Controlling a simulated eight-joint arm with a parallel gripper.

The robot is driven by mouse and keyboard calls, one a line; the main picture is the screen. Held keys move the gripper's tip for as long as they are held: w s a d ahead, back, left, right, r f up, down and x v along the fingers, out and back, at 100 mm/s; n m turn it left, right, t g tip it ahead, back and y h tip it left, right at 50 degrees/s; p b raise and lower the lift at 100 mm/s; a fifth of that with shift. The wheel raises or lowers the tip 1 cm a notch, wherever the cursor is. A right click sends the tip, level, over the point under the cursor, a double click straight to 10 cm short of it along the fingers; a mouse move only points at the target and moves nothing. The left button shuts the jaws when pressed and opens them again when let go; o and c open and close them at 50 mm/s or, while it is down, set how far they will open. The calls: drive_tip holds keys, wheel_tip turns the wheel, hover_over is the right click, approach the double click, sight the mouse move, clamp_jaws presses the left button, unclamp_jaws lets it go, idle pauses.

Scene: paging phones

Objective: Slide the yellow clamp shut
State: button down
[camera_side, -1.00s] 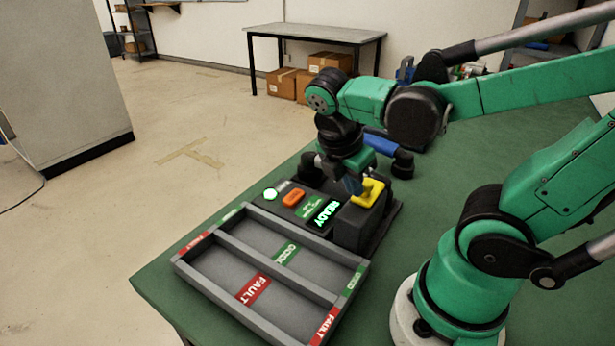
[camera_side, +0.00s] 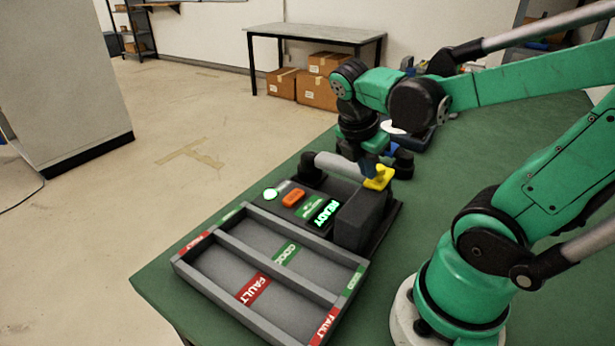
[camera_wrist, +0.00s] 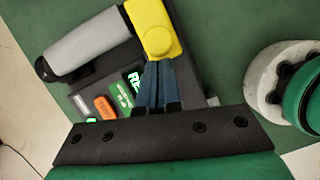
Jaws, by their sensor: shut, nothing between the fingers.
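The yellow clamp (camera_side: 379,178) sits at the far end of the dark block on the test fixture. It also shows in the wrist view (camera_wrist: 158,33), at the side of the grey handset (camera_wrist: 88,42) and seeming to overlap it. The handset (camera_side: 337,162) lies across the back of the fixture. My gripper (camera_side: 370,172) is shut and empty, pointing down at the clamp. In the wrist view its blue fingertips (camera_wrist: 157,68) are right against the clamp's near edge; contact looks likely. The far end of the clamp is cut off there.
The fixture carries a lit READY screen (camera_side: 326,212), an orange button (camera_side: 292,198) and a green light (camera_side: 270,194). In front stands a grey divided tray (camera_side: 222,242) with FAULT and GOOD labels.

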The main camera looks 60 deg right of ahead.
drive_tip(key=a, duration=0.2)
drive_tip(key=w+a, duration=0.1)
drive_tip(key=a, duration=0.1)
drive_tip(key=v, duration=1)
drive_tip(key=w+a+f+m+t+y, duration=0.4)
drive_tip(key=f+m+t, duration=0.3)
drive_tip(key=m, duration=0.8)
drive_tip(key=shift+w+a+t, duration=0.2)
drive_tip(key=shift+w+t, duration=0.35)
drive_tip(key=shift+t, duration=0.15)
